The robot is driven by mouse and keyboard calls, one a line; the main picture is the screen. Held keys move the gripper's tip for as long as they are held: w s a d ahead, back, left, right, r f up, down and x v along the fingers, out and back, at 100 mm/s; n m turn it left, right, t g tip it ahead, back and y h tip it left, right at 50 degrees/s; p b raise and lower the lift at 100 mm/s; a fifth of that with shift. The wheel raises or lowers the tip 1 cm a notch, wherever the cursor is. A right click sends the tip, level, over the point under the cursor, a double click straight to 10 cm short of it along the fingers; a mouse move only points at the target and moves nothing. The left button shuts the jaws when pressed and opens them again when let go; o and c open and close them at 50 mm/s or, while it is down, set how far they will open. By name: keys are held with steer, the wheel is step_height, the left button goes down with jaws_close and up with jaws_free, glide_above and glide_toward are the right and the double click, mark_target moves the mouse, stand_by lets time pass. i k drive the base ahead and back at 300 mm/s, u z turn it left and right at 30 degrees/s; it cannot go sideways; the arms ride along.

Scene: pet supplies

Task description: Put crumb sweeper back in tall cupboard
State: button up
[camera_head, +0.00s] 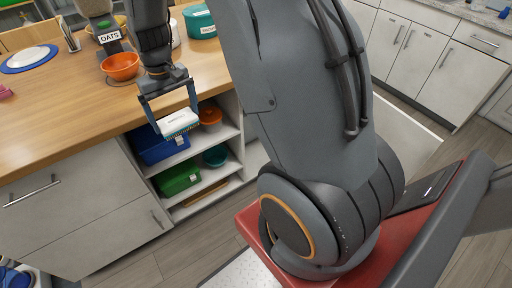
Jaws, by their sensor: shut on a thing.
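My gripper (170,106) is shut on a white brush-like block with a bristled lower edge, which looks like the crumb sweeper (179,122). It holds the sweeper beyond the front edge of the wooden counter, in front of the open shelves. The sweeper is clear of the counter top in this view. The gap between it and the shelf bins behind is hard to judge. I cannot pick out a tall cupboard; the open shelf unit (238,165) under the counter holds bins and bowls.
An orange bowl (121,67), an oats container (97,12) and a teal tub (199,21) stand on the wooden counter (55,105). Blue (157,146) and green (178,178) bins fill the shelves' left side. White cabinets (420,60) stand at the back right. Floor is open between.

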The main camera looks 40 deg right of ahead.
mark_target(259, 162)
steer(key=u, duration=1.2)
steer(key=k, duration=0.95)
steer(key=z, duration=0.9)
